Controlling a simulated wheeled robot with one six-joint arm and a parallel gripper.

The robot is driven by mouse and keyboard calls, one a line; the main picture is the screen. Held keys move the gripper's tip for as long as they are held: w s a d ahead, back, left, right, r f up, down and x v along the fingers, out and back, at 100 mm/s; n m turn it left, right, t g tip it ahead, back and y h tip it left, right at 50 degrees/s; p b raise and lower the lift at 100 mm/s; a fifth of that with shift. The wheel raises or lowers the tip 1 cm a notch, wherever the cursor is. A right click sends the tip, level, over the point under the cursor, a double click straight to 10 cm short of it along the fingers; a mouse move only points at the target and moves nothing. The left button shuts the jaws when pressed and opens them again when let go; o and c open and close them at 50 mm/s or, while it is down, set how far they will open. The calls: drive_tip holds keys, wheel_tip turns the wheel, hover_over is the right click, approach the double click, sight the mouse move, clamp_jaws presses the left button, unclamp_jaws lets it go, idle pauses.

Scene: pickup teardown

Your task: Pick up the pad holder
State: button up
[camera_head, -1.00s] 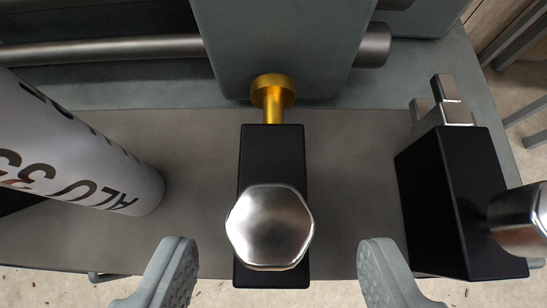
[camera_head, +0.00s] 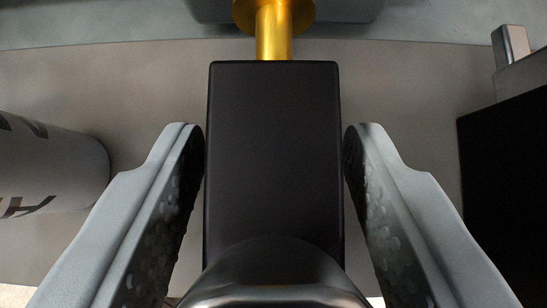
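The black rectangular block (camera_head: 272,150), which I take to be the pad holder, lies in the middle of the view. A gold stem (camera_head: 273,35) meets its far end, and a rounded silver metal head (camera_head: 274,272) covers its near end. My gripper (camera_head: 273,135) straddles the block, one grey finger along each long side. The fingers are spread and very close to the block's sides. I see no clear grip, and the lower parts of the sides are hidden.
Another black block (camera_head: 510,170) with a silver metal part (camera_head: 512,45) is at the right. Bare grey-brown surface (camera_head: 410,90) shows between the middle block and these neighbours.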

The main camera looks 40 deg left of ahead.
clamp_jaws()
drive_tip(key=shift+r, duration=0.15)
